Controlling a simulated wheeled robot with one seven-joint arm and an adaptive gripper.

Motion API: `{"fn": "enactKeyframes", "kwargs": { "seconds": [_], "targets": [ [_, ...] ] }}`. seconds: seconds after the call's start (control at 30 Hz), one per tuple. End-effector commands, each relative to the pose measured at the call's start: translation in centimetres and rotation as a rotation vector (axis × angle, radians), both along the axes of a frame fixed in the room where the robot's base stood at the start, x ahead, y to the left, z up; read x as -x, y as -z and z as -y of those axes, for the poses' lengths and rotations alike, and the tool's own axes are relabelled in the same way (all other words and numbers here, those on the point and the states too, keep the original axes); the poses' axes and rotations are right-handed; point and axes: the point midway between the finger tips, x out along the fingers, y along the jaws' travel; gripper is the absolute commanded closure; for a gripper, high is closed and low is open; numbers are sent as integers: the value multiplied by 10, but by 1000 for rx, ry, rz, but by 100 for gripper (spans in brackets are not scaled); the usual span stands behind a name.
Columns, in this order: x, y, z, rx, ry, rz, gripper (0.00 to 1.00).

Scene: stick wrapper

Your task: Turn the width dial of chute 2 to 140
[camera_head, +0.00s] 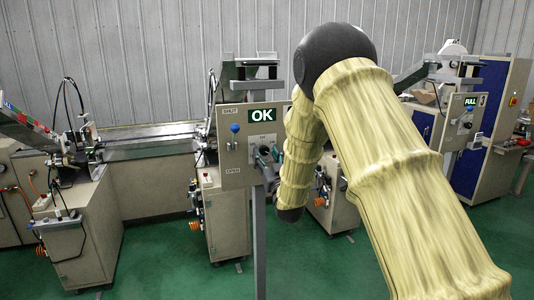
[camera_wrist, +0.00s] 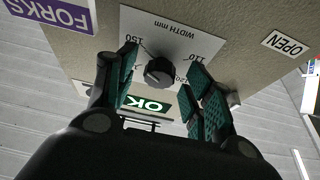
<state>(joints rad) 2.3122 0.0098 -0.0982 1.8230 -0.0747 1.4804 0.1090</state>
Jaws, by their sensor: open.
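The width dial (camera_wrist: 159,73) is a dark round knob on a white scale plate (camera_wrist: 178,32) marked "WIDTH mm", with 150, 120 and 110 readable. Its pointer setting is too small to tell. My gripper (camera_wrist: 163,66) is open, with one teal-padded finger on each side of the dial; I cannot tell whether the pads touch it. In the head view my gripper (camera_head: 266,155) is at the front of the beige control panel (camera_head: 236,179), below its "OK" sign (camera_head: 262,115). The dial is not clearly visible there, and no chute number is readable on this panel.
A blue-knobbed lever (camera_head: 235,128) stands on the panel between "SHUT" and "OPEN" labels. A purple "FORKS" label (camera_wrist: 50,14) is near the dial plate. Another panel with a "FULL" sign (camera_head: 470,101) stands at the right. Green floor (camera_head: 165,262) is open in front.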

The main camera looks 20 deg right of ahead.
Motion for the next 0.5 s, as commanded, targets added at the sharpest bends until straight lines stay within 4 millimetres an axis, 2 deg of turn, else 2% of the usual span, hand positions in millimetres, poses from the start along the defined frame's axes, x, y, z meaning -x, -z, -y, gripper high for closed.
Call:
{"fn": "enactKeyframes", "kwargs": {
  "seconds": [0.27,0.5],
  "targets": [
    [-1,0,0,0,0,0,48],
    [-1,0,0,0,0,0,90]
  ]
}}
